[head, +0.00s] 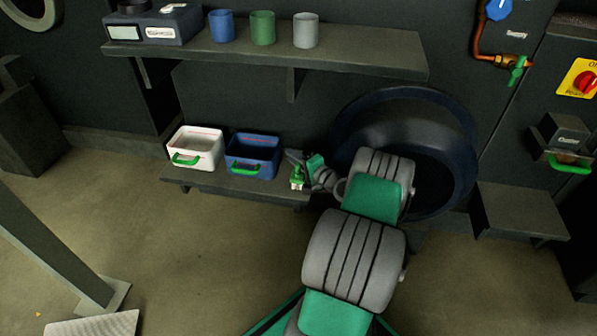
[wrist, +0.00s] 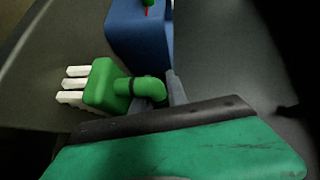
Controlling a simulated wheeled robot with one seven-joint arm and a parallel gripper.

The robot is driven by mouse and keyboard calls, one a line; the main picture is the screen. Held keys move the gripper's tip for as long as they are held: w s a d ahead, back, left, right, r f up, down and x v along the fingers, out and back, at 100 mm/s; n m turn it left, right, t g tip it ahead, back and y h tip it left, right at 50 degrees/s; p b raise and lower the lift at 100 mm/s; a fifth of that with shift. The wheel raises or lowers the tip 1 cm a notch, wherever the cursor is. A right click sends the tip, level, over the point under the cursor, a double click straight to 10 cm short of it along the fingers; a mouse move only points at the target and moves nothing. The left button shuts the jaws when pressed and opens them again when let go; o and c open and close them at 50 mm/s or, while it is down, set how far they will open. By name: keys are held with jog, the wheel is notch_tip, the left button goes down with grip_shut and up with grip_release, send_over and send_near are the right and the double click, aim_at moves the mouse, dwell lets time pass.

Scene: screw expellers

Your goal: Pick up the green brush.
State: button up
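The green brush (head: 297,179) is at the front edge of the low shelf in the head view, its white bristles showing. In the wrist view the brush (wrist: 103,86) lies left of centre, with bristles pointing left and its rounded green handle reaching right to the grey fingers. My gripper (head: 294,158) is right at the brush in the head view. In the wrist view a grey finger of my gripper (wrist: 174,88) shows beside the handle end. The handle partly hides the fingers, so I cannot tell whether they are closed on it.
A blue bin (head: 252,155) and a white bin (head: 196,148), both with green handles, stand left of my gripper on the low shelf (head: 230,184). A large dark round vessel (head: 440,190) is behind my arm. Three cups stand on the upper shelf (head: 345,59).

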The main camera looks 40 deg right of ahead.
jog(key=shift+a, duration=0.15)
grip_shut()
